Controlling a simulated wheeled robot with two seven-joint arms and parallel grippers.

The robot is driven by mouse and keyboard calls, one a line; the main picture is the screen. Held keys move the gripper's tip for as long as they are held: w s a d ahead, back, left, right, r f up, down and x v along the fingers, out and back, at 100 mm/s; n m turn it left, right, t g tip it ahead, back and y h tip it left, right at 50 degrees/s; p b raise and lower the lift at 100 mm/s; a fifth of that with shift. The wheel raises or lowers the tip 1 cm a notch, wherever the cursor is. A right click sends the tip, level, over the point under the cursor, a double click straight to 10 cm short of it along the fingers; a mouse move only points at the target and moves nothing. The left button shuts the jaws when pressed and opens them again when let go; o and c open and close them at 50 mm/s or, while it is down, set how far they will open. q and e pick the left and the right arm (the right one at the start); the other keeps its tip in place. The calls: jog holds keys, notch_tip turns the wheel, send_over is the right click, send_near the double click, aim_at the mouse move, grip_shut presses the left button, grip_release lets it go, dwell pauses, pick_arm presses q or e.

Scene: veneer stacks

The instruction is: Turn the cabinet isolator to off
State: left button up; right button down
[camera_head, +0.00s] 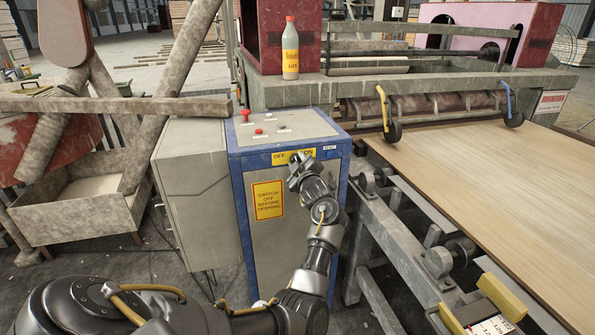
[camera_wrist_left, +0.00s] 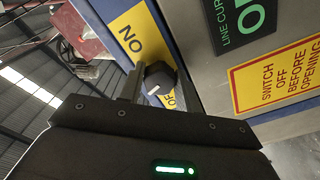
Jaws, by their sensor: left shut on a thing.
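The grey and blue cabinet (camera_head: 300,240) stands in the middle of the head view. Its upper front has a yellow OFF label (camera_head: 279,156) on the left and a yellow ON label (camera_head: 308,153) on the right. My left gripper (camera_head: 298,168) is at the panel between these labels, shut on the dark isolator knob (camera_wrist_left: 159,79). In the left wrist view the knob sits between the fingers, with the ON label (camera_wrist_left: 137,36) beside it and the other label partly covered. The gripper hides most of the knob in the head view; I cannot tell its setting. My right gripper is out of view.
A yellow warning sign (camera_head: 268,200) is below the labels. A red button (camera_head: 245,115) and a bottle (camera_head: 290,50) stand above the panel. A roller conveyor with a wood sheet (camera_head: 480,170) is close on the right. A display (camera_wrist_left: 240,20) shows in the wrist view.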

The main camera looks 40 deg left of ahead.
pick_arm(q)
jog(key=n+b, duration=0.4)
jog(key=n, duration=0.1)
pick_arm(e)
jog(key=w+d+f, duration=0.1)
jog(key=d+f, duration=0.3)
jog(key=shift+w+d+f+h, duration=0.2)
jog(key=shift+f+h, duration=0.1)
pick_arm(q)
jog(key=shift+b, duration=0.3)
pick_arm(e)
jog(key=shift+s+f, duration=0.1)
pick_arm(q)
jog(key=o, duration=1)
jog(key=shift+c, duration=0.2)
jog(key=shift+r, duration=0.1)
